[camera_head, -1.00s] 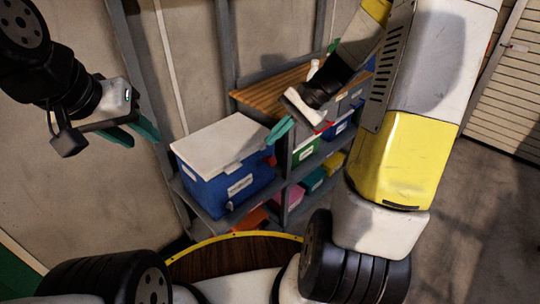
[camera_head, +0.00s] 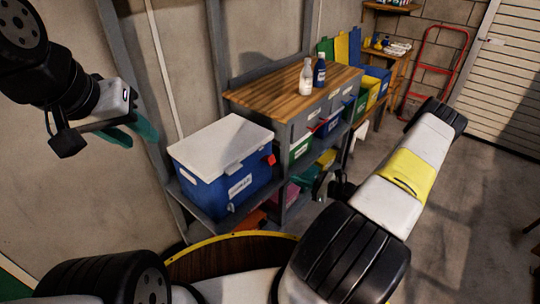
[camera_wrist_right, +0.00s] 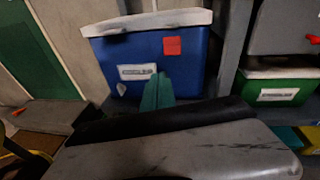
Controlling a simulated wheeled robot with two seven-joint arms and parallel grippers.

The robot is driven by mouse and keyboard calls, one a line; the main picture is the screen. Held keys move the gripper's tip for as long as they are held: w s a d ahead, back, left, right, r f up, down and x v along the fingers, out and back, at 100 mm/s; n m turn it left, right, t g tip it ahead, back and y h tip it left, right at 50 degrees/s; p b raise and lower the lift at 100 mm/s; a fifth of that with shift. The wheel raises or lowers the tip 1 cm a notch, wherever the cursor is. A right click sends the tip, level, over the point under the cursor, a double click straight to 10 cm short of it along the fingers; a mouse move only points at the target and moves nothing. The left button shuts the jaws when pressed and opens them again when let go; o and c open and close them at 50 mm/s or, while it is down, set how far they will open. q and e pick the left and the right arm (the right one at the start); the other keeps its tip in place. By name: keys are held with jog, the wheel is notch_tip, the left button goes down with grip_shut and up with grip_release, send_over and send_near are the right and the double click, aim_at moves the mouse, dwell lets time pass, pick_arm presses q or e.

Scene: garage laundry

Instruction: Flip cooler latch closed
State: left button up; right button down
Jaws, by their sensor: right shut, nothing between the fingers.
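A blue cooler (camera_head: 200,190) with a white lid (camera_head: 222,143) sits on a grey shelf. It also shows in the right wrist view (camera_wrist_right: 190,66). A red piece (camera_head: 270,160), apparently the latch, is at the right of its labelled front, just under the lid; it is a red square (camera_wrist_right: 172,46) in the right wrist view. I cannot tell whether it is fastened. My right gripper (camera_wrist_right: 157,92) is shut and empty, below and in front of the cooler; my arm mostly hides it in the head view. My left gripper (camera_head: 132,132) is open and empty, left of the cooler.
A wooden-topped grey cabinet (camera_head: 285,92) with two bottles (camera_head: 312,74) stands just right of the cooler. Coloured bins fill its shelves, including a green bin (camera_head: 299,147). A grey upright post (camera_head: 125,70) is at left. Open floor (camera_head: 460,200) lies to the right.

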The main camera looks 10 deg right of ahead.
aim_at(268, 159)
jog(key=f+m, duration=0.1)
jog(key=d+f+m+t+h, duration=0.1)
jog(key=f, duration=0.1)
jog(key=f+m+t, duration=0.1)
jog(key=shift+s+d+f+h, duration=0.3)
jog(key=shift+s+h, duration=0.05)
jog(key=shift+h, duration=0.05)
jog(key=w+a+r, duration=0.2)
jog(key=w+a, duration=0.5)
jog(key=w, duration=0.2)
jog(key=shift+r, duration=0.4)
jog(key=shift+r, duration=0.1)
